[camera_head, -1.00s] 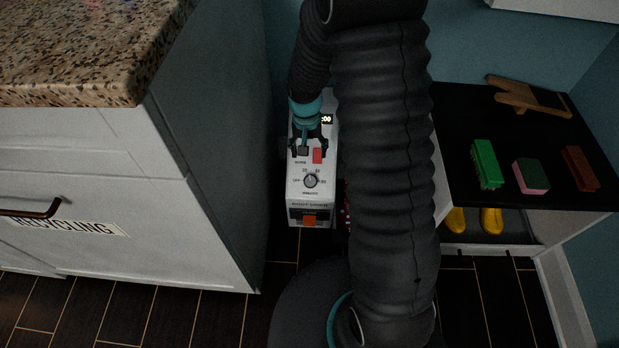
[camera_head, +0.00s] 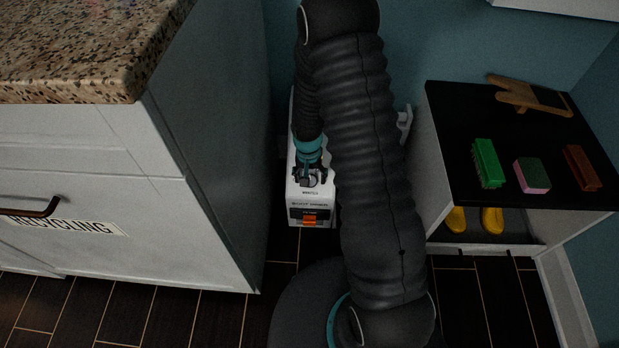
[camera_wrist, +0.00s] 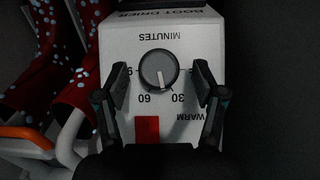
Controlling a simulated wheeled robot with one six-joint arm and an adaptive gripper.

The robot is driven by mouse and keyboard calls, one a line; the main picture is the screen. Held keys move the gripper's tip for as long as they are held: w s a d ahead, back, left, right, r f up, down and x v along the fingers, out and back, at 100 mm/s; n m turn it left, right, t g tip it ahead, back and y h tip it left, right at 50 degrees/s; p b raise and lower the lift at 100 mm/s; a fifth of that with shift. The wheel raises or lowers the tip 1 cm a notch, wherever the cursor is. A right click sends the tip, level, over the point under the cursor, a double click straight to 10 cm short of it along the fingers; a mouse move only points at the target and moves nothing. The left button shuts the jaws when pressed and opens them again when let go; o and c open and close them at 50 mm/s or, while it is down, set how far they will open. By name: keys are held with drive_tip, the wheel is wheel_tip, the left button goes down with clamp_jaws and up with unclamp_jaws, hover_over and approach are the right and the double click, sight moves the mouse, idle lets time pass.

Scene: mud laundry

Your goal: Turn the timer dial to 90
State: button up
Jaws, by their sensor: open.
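The boot dryer (camera_head: 312,194) is a white box between the cabinet and my arm. In the wrist view its top face (camera_wrist: 192,40) appears upside down. The round timer dial (camera_wrist: 158,69) is grey with a black rim. Its pale pointer mark points down in that view, between the 60 and 30 labels; the 90 label is partly hidden by a finger. My gripper (camera_wrist: 161,78) is open, one finger on each side of the dial, with visible gaps. In the head view my gripper (camera_head: 309,179) covers the dial.
A red button (camera_wrist: 147,129) lies near the dial, and an orange switch (camera_head: 309,221) is on the dryer's front. Red dotted boots (camera_wrist: 50,60) stand beside it. A grey cabinet (camera_head: 220,140) is close on the left; a black-topped shelf (camera_head: 455,150) is on the right.

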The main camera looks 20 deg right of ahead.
drive_tip(key=shift+f, duration=0.3)
drive_tip(key=c, duration=1.1)
drive_tip(key=shift+c, duration=0.2)
